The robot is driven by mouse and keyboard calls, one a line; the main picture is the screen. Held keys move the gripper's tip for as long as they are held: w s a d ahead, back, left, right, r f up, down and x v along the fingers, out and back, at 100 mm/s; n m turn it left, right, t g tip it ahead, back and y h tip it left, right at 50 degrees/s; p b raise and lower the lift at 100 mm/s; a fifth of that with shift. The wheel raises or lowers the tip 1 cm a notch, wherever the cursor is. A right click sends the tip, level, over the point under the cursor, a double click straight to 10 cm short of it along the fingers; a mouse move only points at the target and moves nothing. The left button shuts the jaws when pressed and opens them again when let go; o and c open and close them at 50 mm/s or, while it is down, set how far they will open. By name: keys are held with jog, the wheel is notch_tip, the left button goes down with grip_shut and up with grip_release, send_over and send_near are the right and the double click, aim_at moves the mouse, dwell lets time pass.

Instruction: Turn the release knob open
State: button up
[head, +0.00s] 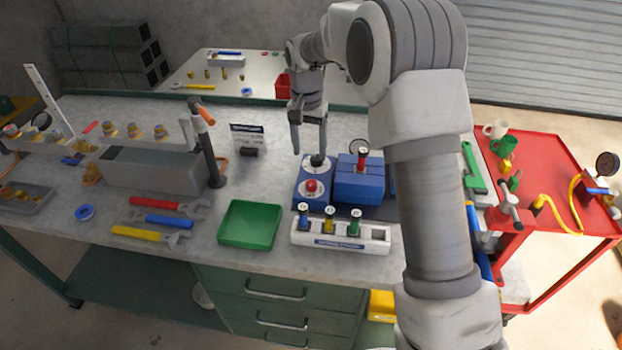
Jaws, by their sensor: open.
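A blue box (301,200) stands on the workbench, right of the middle. It carries a dark round knob (317,160) at its back and a red button (311,186) in front. I take the dark knob for the release knob; its marking is too small to read. My gripper (309,150) points down at the back of this box with its two fingers apart. The fingertips are at about the knob's height in the picture, one left of it and one close to it on the right. I cannot tell whether they touch it. The gripper looks empty.
A blue block (358,186) with a red-topped fitting (362,158) stands right of the box. A white rack (340,235) with several coloured plugs is in front. My arm hides the bench's right part.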

aim_at(311, 183)
notch_tip(311, 183, down, 10)
jog(key=shift+s+d+f, duration=0.1)
jog(key=shift+d+f, duration=0.05)
jog(key=shift+f, duration=0.05)
grip_shut()
dwell(0.4)
